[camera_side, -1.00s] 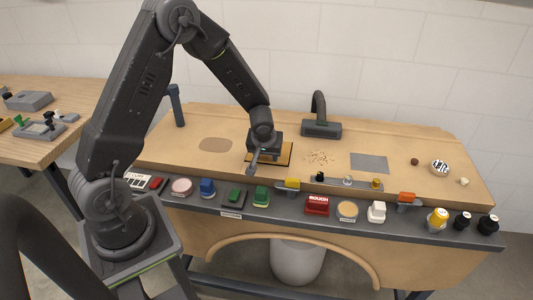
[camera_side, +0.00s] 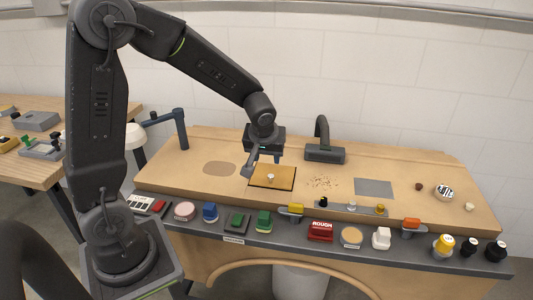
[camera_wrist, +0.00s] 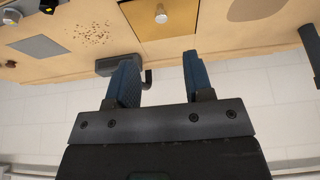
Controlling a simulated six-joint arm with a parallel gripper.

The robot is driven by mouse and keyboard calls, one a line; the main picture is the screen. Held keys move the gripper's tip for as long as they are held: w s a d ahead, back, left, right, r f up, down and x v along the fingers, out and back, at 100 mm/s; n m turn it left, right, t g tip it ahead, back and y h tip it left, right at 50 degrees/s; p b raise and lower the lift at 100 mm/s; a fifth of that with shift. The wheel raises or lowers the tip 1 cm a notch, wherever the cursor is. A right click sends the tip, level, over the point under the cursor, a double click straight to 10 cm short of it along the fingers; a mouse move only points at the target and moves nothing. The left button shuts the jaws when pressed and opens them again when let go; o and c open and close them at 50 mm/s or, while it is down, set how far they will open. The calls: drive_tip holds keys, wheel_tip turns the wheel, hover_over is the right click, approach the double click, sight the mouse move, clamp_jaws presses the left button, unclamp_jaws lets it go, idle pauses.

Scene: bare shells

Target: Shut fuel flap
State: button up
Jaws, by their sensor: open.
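The fuel flap appears to be the square tan panel (camera_side: 284,183) with a dark edge and a small pale knob (camera_side: 270,177), set in the bench top. It looks flat, level with the bench. In the wrist view the panel (camera_wrist: 178,22) and its knob (camera_wrist: 161,15) are at the top, partly cut off by the frame edge. My gripper (camera_side: 263,163) is above the panel's back part, apart from the knob. In the wrist view my gripper (camera_wrist: 159,60) has its two blue fingers spread with nothing between them.
A dark hooked fixture (camera_side: 325,150) stands just right of the panel, and a dark post (camera_side: 181,130) at the back left. A row of blocks and knobs, including a red block (camera_side: 320,231), lines the front ledge. A grey patch (camera_side: 374,188) lies to the right.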

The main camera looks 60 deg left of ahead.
sight(271, 176)
drive_tip(key=shift+d+r, duration=0.1)
drive_tip(key=shift+r, duration=0.1)
drive_tip(key=shift+c, duration=0.5)
drive_tip(key=w+a+r+g, duration=0.1)
drive_tip(key=w+a+g+h, duration=0.1)
drive_tip(key=w+a+r, duration=0.1)
drive_tip(key=w, duration=0.1)
drive_tip(key=shift+r+g+h, duration=0.3)
drive_tip(key=shift+r+g, duration=0.05)
drive_tip(key=shift+g, duration=0.05)
drive_tip(key=c, duration=0.6)
drive_tip(key=shift+w+a+r+h, duration=0.2)
drive_tip(key=shift+w+h, duration=0.05)
drive_tip(key=shift+h, duration=0.15)
clamp_jaws()
drive_tip(key=f, duration=0.9)
drive_tip(key=a+f, duration=0.1)
drive_tip(key=f, duration=0.3)
drive_tip(key=shift+f, duration=0.3)
